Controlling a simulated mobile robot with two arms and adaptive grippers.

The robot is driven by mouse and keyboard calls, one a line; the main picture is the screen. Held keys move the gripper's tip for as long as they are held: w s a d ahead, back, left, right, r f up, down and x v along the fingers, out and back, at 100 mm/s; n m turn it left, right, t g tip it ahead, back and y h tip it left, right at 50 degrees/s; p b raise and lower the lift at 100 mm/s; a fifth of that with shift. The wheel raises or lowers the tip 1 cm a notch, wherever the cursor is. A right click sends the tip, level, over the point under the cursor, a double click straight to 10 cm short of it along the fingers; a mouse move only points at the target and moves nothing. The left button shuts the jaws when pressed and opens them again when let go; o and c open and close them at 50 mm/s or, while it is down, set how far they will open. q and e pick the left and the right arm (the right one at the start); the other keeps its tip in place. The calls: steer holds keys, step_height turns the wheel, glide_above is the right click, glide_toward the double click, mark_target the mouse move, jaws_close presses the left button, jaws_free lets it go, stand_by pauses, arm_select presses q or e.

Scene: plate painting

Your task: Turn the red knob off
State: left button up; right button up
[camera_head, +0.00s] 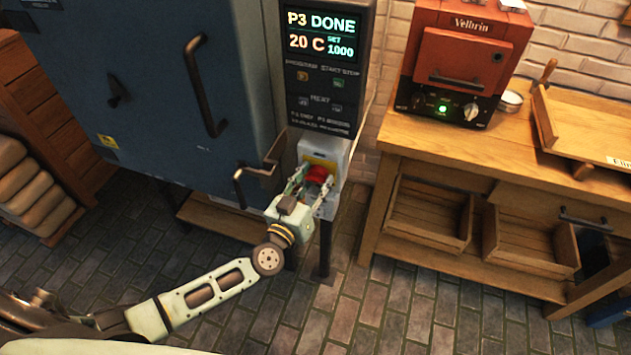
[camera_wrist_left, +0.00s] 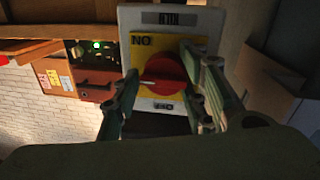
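The red knob (camera_head: 319,174) sits on a small grey switch box (camera_head: 338,152) with a yellow plate, below the kiln's control panel. The knob (camera_wrist_left: 163,76) shows closer in the left wrist view, with a white pointer mark toward the left. Letters reading "NO" stand above it, and a partly covered label lies below. My left gripper (camera_head: 312,186) is at the knob, one finger on each side. In the wrist view its fingers (camera_wrist_left: 158,72) flank the knob closely; whether both press on it I cannot tell. My right gripper is not in view.
The blue kiln (camera_head: 150,80) has a door handle (camera_head: 205,88) and a latch lever (camera_head: 240,188) close left of my left gripper. Its display (camera_head: 322,35) reads "P3 DONE". A wooden bench (camera_head: 440,142) with a small red oven (camera_head: 465,55) stands to the right.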

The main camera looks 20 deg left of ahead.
arm_select(q)
steer(key=c, duration=0.6)
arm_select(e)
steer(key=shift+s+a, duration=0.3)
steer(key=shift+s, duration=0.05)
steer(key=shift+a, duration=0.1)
